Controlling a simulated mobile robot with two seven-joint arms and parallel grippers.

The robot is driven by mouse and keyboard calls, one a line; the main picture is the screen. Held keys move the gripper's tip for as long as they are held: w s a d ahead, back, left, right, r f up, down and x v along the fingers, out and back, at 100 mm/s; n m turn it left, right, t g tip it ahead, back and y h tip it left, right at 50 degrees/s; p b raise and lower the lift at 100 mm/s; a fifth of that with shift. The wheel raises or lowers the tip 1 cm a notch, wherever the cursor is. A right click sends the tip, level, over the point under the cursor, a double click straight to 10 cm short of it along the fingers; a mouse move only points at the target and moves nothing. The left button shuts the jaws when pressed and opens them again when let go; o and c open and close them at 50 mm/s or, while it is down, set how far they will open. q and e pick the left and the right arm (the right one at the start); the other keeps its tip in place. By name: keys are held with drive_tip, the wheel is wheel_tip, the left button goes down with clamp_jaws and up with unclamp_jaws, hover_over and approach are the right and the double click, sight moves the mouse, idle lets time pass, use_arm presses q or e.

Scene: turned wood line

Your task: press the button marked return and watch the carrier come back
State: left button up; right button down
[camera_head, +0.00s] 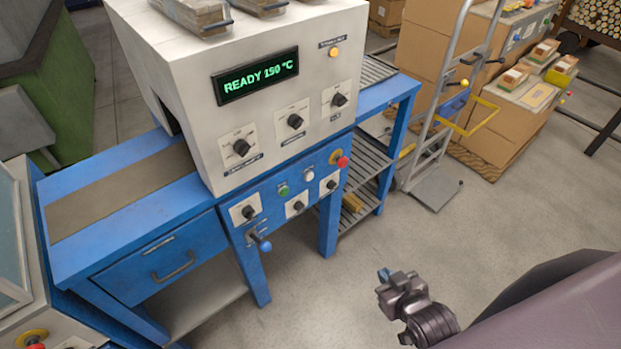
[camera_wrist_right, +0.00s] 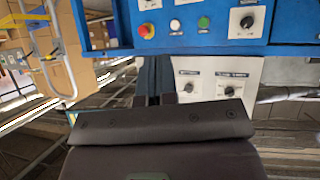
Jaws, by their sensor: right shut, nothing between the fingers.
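A green button (camera_head: 283,190) and a white button (camera_head: 308,174) sit on the blue front panel of the machine, left of a red mushroom knob (camera_head: 342,162). In the right wrist view the panel appears upside down, with the green button (camera_wrist_right: 204,22), white button (camera_wrist_right: 175,25) and red knob (camera_wrist_right: 147,31). Their labels are too small to read, so I cannot tell which is return. The brown belt (camera_head: 120,190) is bare where it shows; the machine hides its inner part. My right gripper (camera_head: 384,274) is shut and empty, in front of the panel and apart from it.
The display (camera_head: 256,76) reads READY 150 °C. Several black dials and a blue-tipped lever (camera_head: 264,246) are on the machine's front. A drawer (camera_head: 165,262) is at left. A hand truck (camera_head: 435,185) and cartons (camera_head: 425,60) stand at right. The floor before the machine is clear.

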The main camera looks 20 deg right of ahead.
use_arm(q)
drive_tip(key=shift+w+r, duration=0.15)
drive_tip(key=shift+w, duration=0.05)
idle(0.5)
use_arm(e)
drive_tip(key=shift+d, duration=0.1)
use_arm(q)
wheel_tip(320, 180, down, 22)
drive_tip(key=d+m+g+b, duration=0.1)
drive_tip(key=b, duration=2.3)
drive_tip(key=shift+s+r+m+g+h+b, duration=0.25)
drive_tip(key=shift+s+m+g+h+b, duration=0.05)
drive_tip(key=shift+s+g+b, duration=0.1)
use_arm(e)
drive_tip(key=w+f+n+t+h, duration=0.1)
drive_tip(key=w+f+h, duration=0.3)
drive_tip(key=w, duration=1)
drive_tip(key=w+f+n+t+h, duration=0.2)
drive_tip(key=w+f+t+h, duration=0.2)
drive_tip(key=w, duration=1)
drive_tip(key=shift+w+d+n, duration=0.2)
drive_tip(key=shift+d+n, duration=0.1)
use_arm(q)
drive_tip(key=shift+d, duration=0.1)
